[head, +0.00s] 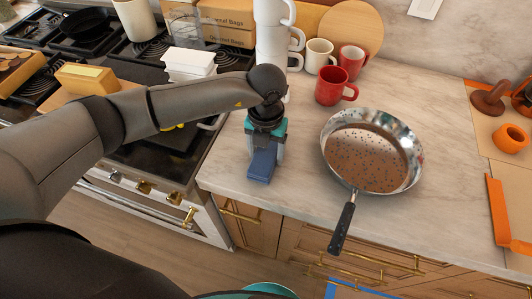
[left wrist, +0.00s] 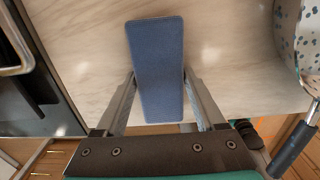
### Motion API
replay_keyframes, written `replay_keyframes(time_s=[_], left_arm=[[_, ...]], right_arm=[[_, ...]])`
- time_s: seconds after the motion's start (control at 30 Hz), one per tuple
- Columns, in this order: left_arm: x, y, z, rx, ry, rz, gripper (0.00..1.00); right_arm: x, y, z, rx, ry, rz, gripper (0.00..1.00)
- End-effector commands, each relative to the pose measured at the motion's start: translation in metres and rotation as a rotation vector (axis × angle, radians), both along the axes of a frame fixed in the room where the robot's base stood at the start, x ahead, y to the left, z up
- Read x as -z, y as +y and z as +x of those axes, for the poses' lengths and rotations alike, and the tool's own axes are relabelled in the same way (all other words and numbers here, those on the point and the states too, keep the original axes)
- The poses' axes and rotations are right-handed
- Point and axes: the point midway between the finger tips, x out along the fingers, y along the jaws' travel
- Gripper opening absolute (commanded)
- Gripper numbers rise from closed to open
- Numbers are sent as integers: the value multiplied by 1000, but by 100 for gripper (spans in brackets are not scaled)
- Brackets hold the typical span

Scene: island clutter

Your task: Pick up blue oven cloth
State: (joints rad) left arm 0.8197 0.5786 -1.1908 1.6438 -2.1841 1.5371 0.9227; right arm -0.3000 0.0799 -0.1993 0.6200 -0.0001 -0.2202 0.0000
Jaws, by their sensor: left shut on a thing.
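The blue oven cloth (head: 261,167) is a flat blue rectangle at the front left of the marble counter, near the edge by the stove. It also shows in the left wrist view (left wrist: 157,62), lengthwise between my fingers. My left gripper (head: 266,150) points down over the cloth and is shut on it, with one finger along each long side (left wrist: 158,85). The gripper hides the cloth's far end in the head view. I cannot tell whether the cloth touches the counter. My right gripper is not in view.
A speckled frying pan (head: 367,158) lies right of the cloth, its handle over the counter's front edge. Red mugs (head: 333,86), a cream mug (head: 319,56) and stacked white cups (head: 271,40) stand behind. The stove (head: 150,150) is at left.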

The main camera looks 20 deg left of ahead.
Motion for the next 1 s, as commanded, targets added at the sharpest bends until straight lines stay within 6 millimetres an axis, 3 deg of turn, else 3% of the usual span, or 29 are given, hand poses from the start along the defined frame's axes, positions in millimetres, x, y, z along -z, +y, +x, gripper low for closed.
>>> replay_keyframes(time_s=[0.17, 0.37, 0.8, 1.0], left_arm=[[-6, 0, 0, 0, -1, 0, 17], [-30, 0, 1, 1, -4, -1, 17], [-150, 0, 1, 1, -7, 0, 17], [-186, 0, 1, 0, -4, -1, 17]], right_arm=[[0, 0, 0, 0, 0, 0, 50], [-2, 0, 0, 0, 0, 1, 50], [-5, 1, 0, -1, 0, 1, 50], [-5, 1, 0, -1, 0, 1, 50]])
